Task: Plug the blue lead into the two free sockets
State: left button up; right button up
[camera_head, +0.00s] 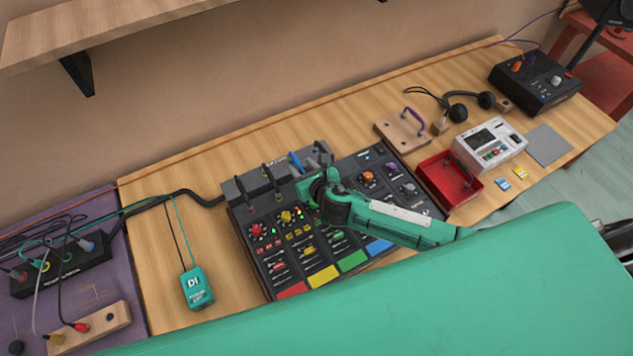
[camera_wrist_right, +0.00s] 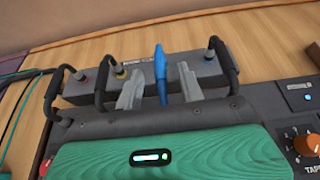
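The blue lead (camera_head: 295,162) stands at the grey socket box (camera_head: 236,190) along the back of the dark mixer (camera_head: 262,270). In the right wrist view the blue lead (camera_wrist_right: 161,72) rises between the fingers of my right gripper (camera_wrist_right: 160,92), with a gap visible on each side. A second blue part shows by the right finger, which partly hides it. My right gripper (camera_head: 312,188) is open over the back of the mixer. Whether the lead's ends sit in sockets is hidden. My left gripper is not in view.
Black leads (camera_wrist_right: 103,80) arch between the grey box and the mixer on both sides of the fingers. A teal DI box (camera_head: 197,288) lies left of the mixer. A red tray (camera_head: 424,172) and white machine (camera_head: 505,150) stand to the right.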

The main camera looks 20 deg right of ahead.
jog(key=b+v, duration=0.1)
jog(key=v, duration=0.8)
jog(key=shift+s+r+b, duration=0.15)
jog(key=shift+s+b, duration=0.15)
